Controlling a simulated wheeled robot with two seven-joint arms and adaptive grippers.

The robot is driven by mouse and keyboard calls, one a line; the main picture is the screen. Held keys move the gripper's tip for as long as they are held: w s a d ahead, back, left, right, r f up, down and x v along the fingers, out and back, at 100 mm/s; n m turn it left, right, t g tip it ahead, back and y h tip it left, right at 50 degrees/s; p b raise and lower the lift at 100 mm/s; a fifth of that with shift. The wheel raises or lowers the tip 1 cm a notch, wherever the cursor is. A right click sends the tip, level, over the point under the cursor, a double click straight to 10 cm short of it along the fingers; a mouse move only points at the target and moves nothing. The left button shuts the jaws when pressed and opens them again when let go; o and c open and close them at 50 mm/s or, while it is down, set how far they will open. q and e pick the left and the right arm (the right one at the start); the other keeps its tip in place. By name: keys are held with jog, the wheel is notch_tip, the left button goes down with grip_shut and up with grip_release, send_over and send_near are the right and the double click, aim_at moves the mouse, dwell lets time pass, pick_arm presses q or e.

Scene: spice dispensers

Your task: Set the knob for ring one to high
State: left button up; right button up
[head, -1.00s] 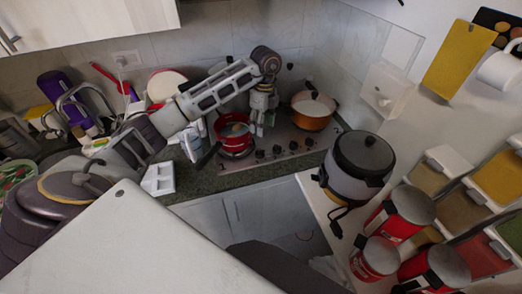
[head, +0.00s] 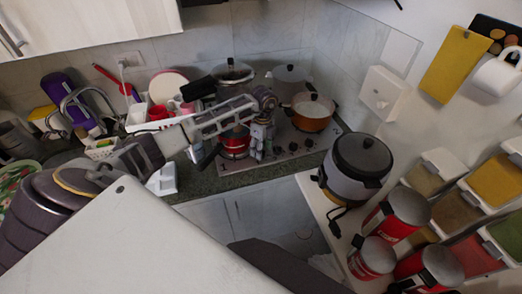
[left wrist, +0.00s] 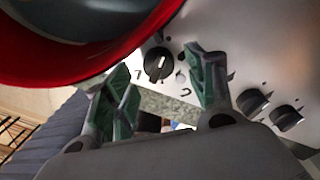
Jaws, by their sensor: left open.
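The stove's front panel (head: 235,166) carries a row of black knobs; the right ones (head: 292,147) show in the head view. My left gripper (head: 258,152) points down at the panel, beside the red pot (head: 235,147). In the left wrist view its open green-padded fingers (left wrist: 163,84) stand either side of a black knob (left wrist: 158,65) with a pale pointer mark. The fingers appear apart from the knob. I cannot tell from the small markings which ring it serves. Two more knobs (left wrist: 252,102) lie to the right. My right gripper is out of view.
An orange pot (head: 312,116) and two lidded pots (head: 232,70) stand on the stove behind. The red pot's rim fills the wrist view's upper left (left wrist: 60,72). A rice cooker (head: 360,165) stands on the right counter.

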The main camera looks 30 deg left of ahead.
pick_arm(q)
jog(key=shift+f, duration=1)
jog(key=c, duration=1)
jog(key=shift+c, duration=0.2)
jog(key=shift+m, duration=0.4)
jog(key=m+b, duration=0.2)
jog(key=m, duration=0.1)
jog(key=shift+s, duration=0.1)
jog(key=m+b, duration=0.3)
jog(key=m, duration=0.3)
jog(key=shift+s+y, duration=0.1)
jog(key=shift+y, duration=0.2)
